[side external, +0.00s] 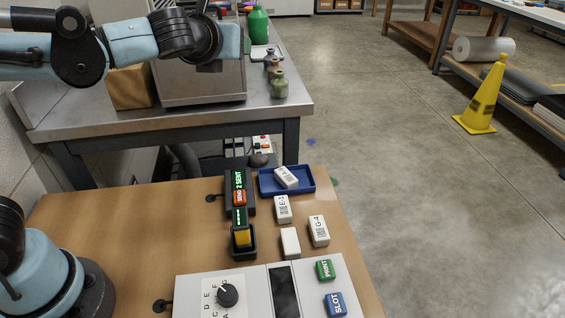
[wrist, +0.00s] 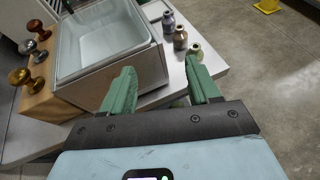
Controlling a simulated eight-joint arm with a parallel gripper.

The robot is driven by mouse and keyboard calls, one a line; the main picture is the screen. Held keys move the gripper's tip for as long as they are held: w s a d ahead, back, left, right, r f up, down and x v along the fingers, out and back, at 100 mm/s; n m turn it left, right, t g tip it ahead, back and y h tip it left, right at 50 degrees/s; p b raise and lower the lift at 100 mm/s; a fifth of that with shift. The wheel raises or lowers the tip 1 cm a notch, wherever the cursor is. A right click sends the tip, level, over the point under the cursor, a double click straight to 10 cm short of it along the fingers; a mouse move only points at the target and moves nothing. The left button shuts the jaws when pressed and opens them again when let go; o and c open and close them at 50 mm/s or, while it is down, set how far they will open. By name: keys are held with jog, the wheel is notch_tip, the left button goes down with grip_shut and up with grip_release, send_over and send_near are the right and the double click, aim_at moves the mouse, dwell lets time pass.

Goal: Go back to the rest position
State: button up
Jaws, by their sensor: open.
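My gripper (wrist: 163,78) is open in the wrist view, with two green fingers apart and nothing between them. Beyond the fingers are the steel bench edge and the floor. In the side view my blue and black arm reaches across the top left, raised well above the wooden table. Its wrist end is in front of the metal box on the steel bench; the fingers cannot be made out clearly there.
The wooden table (side external: 130,230) holds a blue tray (side external: 309,180) with a white block (side external: 286,177) in it, several loose blocks, a black device (side external: 238,205) and a control panel (side external: 205,286). The steel bench (side external: 200,118) bears a metal box (side external: 200,85) and small bottles (side external: 278,84).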

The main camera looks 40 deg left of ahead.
jog(key=s+f+n+g+h, duration=0.1)
jog(key=s+f+n, duration=0.3)
jog(key=n, duration=0.6)
jog(key=s+f+n+g+h, duration=0.2)
jog(key=s+f+n, duration=0.3)
jog(key=n, duration=0.5)
jog(key=s+a+f+n+g+h, duration=0.1)
jog(key=s+f+n, duration=0.4)
jog(key=n, duration=0.5)
jog(key=shift+n+g+h, duration=0.3)
jog(key=shift+g+h, duration=0.3)
jog(key=shift+h, duration=0.5)
